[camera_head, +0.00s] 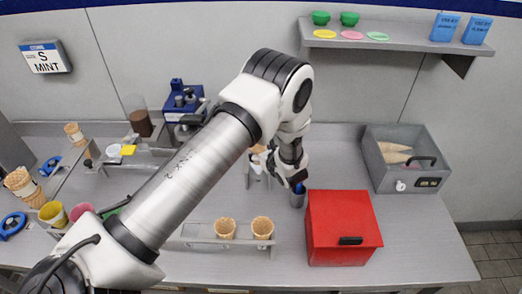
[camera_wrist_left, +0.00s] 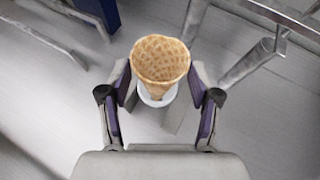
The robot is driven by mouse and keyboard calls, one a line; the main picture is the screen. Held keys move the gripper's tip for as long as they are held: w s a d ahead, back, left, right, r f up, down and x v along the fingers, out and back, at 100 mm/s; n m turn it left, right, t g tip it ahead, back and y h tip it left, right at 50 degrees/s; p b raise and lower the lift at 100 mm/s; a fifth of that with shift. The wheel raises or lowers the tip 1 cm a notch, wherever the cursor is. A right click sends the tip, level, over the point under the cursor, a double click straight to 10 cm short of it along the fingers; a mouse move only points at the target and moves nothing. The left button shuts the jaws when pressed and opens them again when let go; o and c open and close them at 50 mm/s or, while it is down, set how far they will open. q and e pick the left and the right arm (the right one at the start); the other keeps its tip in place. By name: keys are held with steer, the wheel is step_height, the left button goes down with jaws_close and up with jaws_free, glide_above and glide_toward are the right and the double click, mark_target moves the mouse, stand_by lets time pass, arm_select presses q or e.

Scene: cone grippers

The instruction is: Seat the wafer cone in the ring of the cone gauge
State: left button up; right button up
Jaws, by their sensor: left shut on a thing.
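The wafer cone (camera_wrist_left: 160,60) is upright, mouth up, between the two fingers of my left gripper (camera_wrist_left: 160,82) in the left wrist view. The fingers are shut on its sides. A white ring (camera_wrist_left: 157,97) shows around or just below the cone's lower part; I cannot tell whether the cone rests in it. In the head view the cone (camera_head: 258,149) is a small tan patch just left of my left gripper (camera_head: 272,160), over a small grey stand (camera_head: 257,168), which looks like the cone gauge. My arm hides part of this area. My right gripper is not in view.
A red box (camera_head: 343,225) stands right of the gripper, and a grey bin with cones (camera_head: 405,170) behind it. A rack (camera_head: 195,242) holding two cones is at the front. A blue machine (camera_head: 184,103) stands at the back. Cups and more cones are at the left.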

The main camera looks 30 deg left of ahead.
arm_select(q)
steer(key=shift+f, duration=0.4)
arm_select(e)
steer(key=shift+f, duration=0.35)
arm_select(q)
steer(key=o, duration=0.8)
steer(key=shift+a, duration=0.1)
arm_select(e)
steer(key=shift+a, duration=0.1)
arm_select(q)
steer(key=v, duration=1.2)
steer(key=shift+f, duration=0.1)
